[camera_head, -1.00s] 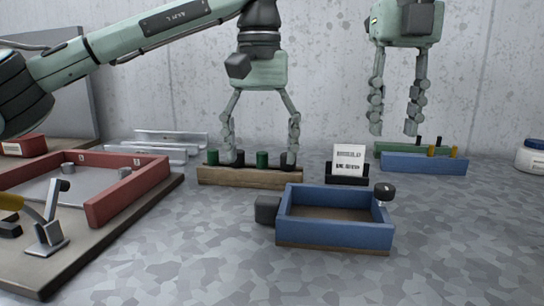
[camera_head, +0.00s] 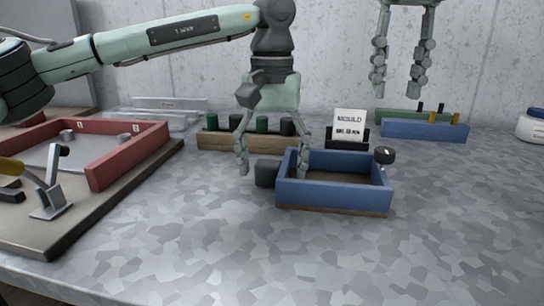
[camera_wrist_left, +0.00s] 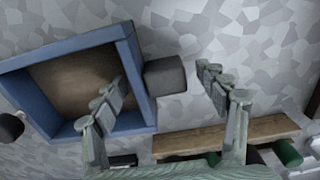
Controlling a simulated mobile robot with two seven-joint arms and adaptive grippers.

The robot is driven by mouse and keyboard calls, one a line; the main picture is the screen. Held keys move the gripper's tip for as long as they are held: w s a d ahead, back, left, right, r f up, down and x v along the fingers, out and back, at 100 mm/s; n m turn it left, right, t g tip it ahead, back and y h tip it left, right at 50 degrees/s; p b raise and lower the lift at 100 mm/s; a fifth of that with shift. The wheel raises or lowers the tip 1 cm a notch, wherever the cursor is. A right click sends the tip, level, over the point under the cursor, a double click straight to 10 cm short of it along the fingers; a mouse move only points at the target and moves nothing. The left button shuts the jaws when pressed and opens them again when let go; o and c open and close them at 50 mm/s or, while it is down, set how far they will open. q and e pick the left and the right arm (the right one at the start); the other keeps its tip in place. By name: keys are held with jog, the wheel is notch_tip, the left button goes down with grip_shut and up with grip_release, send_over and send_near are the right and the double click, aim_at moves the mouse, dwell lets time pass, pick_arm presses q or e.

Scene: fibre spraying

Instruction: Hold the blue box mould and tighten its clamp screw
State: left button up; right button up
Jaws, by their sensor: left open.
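The blue box mould (camera_head: 335,197) sits on the speckled table in the head view, with a dark block (camera_head: 267,173) on its left side. A black knob (camera_head: 384,155) stands at its right end, seemingly its clamp screw. My left gripper (camera_head: 272,172) is open, one finger left of the block and the other overlapping the mould's left wall. In the left wrist view the open fingers (camera_wrist_left: 162,82) lie either side of the block (camera_wrist_left: 165,75), one over the mould's interior (camera_wrist_left: 75,80). Contact cannot be told. My right gripper (camera_head: 397,91) hangs open and empty at upper right.
A wooden rack (camera_head: 230,143) with dark and green pegs is behind the left gripper. A white sign (camera_head: 349,123) stands behind the mould. A blue rack (camera_head: 425,131) is at back right. A red-framed board (camera_head: 130,158) lies left. The front table is clear.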

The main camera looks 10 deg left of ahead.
aim_at(385, 149)
pick_arm(q)
jog(key=c, duration=1.7)
pick_arm(e)
jog(key=o, duration=0.4)
jog(key=shift+c, duration=0.2)
notch_tip(385, 149, down, 10)
jog(key=n, duration=2.5)
jog(key=shift+r, duration=0.15)
